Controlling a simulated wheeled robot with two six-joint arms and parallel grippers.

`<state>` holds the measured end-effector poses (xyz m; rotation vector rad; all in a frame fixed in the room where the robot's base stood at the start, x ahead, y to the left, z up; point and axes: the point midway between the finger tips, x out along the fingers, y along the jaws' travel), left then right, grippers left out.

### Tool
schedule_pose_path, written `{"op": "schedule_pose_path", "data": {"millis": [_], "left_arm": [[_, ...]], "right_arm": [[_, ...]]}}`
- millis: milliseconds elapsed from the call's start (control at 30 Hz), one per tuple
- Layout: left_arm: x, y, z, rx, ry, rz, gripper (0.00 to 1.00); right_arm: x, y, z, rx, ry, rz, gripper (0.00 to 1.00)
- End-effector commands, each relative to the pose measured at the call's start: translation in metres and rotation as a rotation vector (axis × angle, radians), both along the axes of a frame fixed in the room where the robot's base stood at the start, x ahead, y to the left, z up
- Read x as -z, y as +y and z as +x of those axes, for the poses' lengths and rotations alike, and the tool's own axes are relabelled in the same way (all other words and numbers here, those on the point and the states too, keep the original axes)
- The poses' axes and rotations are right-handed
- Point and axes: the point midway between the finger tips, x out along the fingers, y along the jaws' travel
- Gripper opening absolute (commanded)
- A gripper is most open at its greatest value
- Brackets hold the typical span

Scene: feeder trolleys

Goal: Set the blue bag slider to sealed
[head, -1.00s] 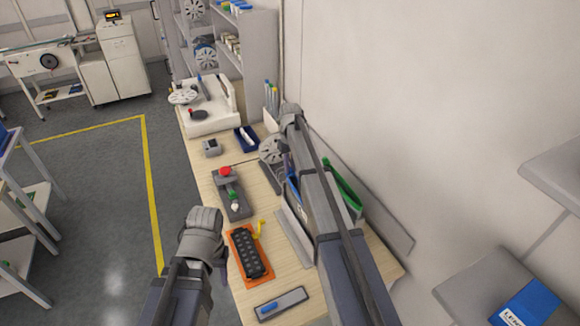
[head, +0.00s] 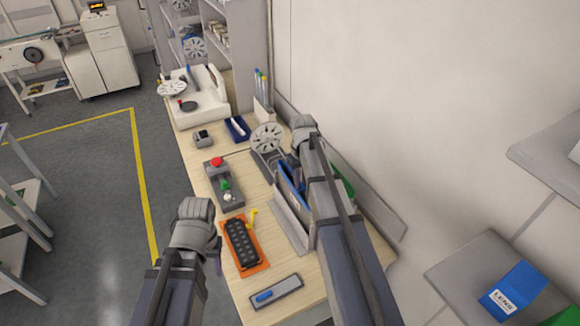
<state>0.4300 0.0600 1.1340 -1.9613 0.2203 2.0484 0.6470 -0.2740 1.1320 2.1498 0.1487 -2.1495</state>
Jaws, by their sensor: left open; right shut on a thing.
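The blue bag (head: 291,196) stands upright in a grey rack (head: 290,226) on the right side of the bench, with a pale label on its face. My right arm hides much of it. My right gripper (head: 301,150) is at the far upper end of the bag and is shut on the slider there. The slider itself and the fingertips are too hidden to show its position along the bag. My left gripper (head: 197,218) is open and empty, left of the bench's front part, apart from the bag.
A green bag (head: 349,188) stands right of my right arm. An orange mat with a black tray (head: 241,243), a red-button box (head: 223,181), a grey plate with a blue piece (head: 276,293) and a reel (head: 267,138) are on the bench. The wall is close on the right.

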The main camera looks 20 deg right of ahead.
Motion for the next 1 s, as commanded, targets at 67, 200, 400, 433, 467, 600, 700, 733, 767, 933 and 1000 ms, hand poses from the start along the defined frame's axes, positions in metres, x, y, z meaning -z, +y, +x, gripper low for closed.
{"op": "schedule_pose_path", "data": {"millis": [67,200,400,433,467,600,700,733,767,933,1000], "left_arm": [[0.000,0.000,0.000,0.000,0.000,0.000,0.50],[0.000,0.000,0.000,0.000,0.000,0.000,0.50],[0.000,0.000,0.000,0.000,0.000,0.000,0.50],[0.000,0.000,0.000,0.000,0.000,0.000,0.50],[0.000,0.000,0.000,0.000,0.000,0.000,0.50],[0.000,0.000,0.000,0.000,0.000,0.000,0.50],[0.000,0.000,0.000,0.000,0.000,0.000,0.50],[0.000,0.000,0.000,0.000,0.000,0.000,0.50],[0.000,0.000,0.000,0.000,0.000,0.000,0.50],[0.000,0.000,0.000,0.000,0.000,0.000,0.50],[0.000,0.000,0.000,0.000,0.000,0.000,0.50]], "right_arm": [[0.000,-0.002,-0.027,0.000,0.000,0.000,0.00],[0.000,-0.006,-0.054,0.001,0.000,0.000,0.00],[0.000,-0.010,-0.077,-0.001,0.000,0.000,0.00],[0.000,-0.011,-0.078,-0.001,0.000,0.000,0.00],[0.000,-0.011,-0.080,-0.001,0.000,0.000,0.00],[0.000,-0.012,-0.083,-0.001,0.000,0.000,0.00],[0.000,-0.012,-0.083,-0.001,0.001,0.000,0.00],[0.000,-0.012,-0.083,-0.001,0.001,0.000,0.00],[0.000,-0.012,-0.083,-0.001,0.001,0.000,0.00],[0.000,-0.012,-0.083,-0.001,0.001,0.000,0.19],[0.000,-0.012,-0.083,-0.001,0.001,0.000,0.27]]}}
